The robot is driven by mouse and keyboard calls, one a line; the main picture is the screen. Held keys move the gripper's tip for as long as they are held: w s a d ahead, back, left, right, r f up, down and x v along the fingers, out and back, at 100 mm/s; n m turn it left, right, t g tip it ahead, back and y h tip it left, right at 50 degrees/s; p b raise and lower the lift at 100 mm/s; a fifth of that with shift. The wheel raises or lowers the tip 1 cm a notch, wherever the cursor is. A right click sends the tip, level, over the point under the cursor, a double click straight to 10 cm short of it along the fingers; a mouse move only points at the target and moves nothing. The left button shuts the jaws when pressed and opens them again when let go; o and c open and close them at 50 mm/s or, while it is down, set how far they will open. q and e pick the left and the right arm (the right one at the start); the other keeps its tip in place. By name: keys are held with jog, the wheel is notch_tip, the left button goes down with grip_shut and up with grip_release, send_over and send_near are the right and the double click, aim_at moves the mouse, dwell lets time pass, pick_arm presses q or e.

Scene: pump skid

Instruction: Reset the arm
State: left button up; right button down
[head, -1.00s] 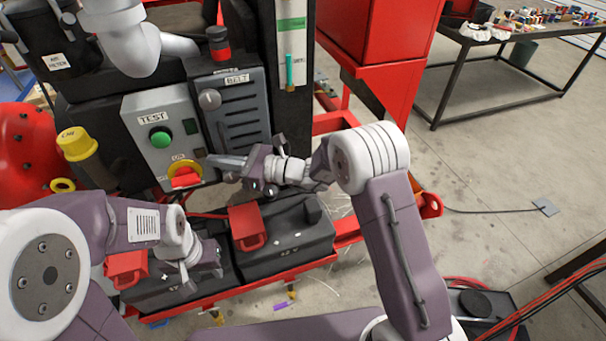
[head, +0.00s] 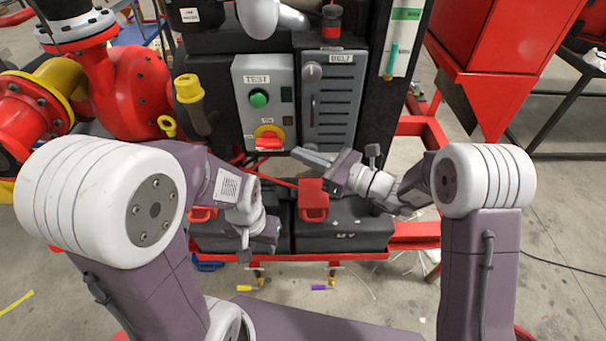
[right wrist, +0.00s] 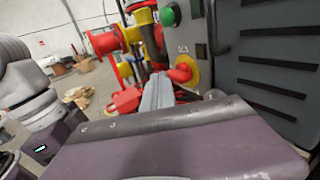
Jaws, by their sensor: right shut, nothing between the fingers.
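My right gripper (head: 303,156) is shut and empty. Its pale grey fingers point left in front of the pump panel, just below and right of the red switch handle (head: 268,142) on its yellow plate. In the right wrist view the fingers (right wrist: 158,92) show in front of the panel, with the red handle (right wrist: 182,72) just beyond and no clear contact. My left gripper (head: 244,248) hangs low over the left black battery box (head: 210,240). It is small and partly hidden by its own wrist, so its opening is unclear.
A green button (head: 258,98) sits under the TEST label. The louvered BELT cover (head: 332,110) is right of it. A red connector (head: 313,200) stands near my right gripper. Red pump piping (head: 130,85) and a yellow cap (head: 188,88) are at left. Open floor (head: 560,240) lies right.

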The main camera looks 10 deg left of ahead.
jog(key=s, duration=0.2)
jog(key=s+d, duration=0.1)
jog(key=s, duration=0.2)
jog(key=shift+s+d+r, duration=0.1)
jog(key=shift+s, duration=0.1)
